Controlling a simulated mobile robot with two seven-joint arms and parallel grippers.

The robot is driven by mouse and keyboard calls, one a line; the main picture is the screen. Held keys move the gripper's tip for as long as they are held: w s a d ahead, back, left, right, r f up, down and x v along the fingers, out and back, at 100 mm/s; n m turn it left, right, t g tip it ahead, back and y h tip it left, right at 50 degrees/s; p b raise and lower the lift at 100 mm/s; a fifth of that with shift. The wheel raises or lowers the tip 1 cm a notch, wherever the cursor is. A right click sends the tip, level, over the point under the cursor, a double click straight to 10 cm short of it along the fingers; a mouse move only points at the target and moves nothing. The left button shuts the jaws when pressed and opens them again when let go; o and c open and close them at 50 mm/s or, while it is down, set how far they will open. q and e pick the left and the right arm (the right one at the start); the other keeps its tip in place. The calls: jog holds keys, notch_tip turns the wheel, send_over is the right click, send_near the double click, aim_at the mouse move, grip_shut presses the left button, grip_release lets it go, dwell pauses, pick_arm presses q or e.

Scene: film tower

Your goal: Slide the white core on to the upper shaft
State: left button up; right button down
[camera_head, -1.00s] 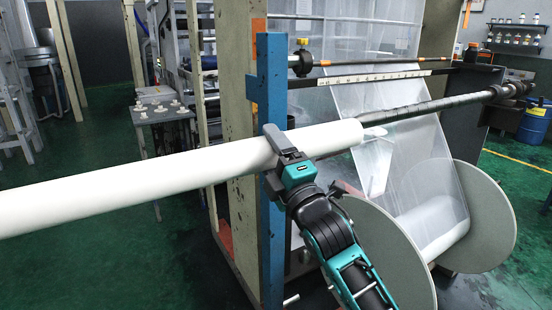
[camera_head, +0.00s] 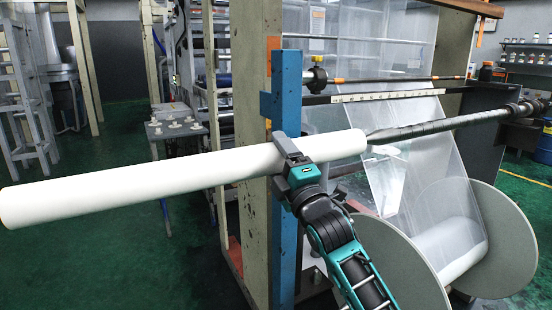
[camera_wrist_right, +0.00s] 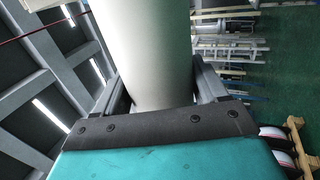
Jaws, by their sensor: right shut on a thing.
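The white core (camera_head: 130,190) is a long tube that lies across the head view from the left to the middle, its right end a little higher. My right gripper (camera_head: 290,155) is shut around it near its right end. The core also fills the middle of the right wrist view (camera_wrist_right: 157,50), between the fingers. The upper shaft (camera_head: 440,126) is a dark rod with a tapered tip that comes in from the right. Its tip is at the core's right end; I cannot tell whether it is inside the bore. My left gripper is not in view.
A blue post (camera_head: 286,230) and a beige frame column (camera_head: 255,120) stand close behind the gripper. Below the shaft is a film roll between round grey discs (camera_head: 390,255). A small table (camera_head: 178,130) stands behind the core. Green floor is open at left.

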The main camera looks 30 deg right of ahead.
aim_at(382, 143)
jog(key=shift+d+r, duration=0.1)
jog(key=shift+d, duration=1.15)
jog(key=shift+w+d, duration=0.1)
jog(key=shift+d, duration=1.7)
jog(key=shift+d+p, duration=0.3)
jog(key=shift+d, duration=1.65)
jog(key=d, duration=0.6)
jog(key=d+b, duration=0.1)
jog(key=d, duration=0.5)
jog(key=d+b, duration=0.1)
jog(key=d, duration=0.5)
jog(key=shift+w, duration=0.35)
jog(key=shift+d, duration=0.1)
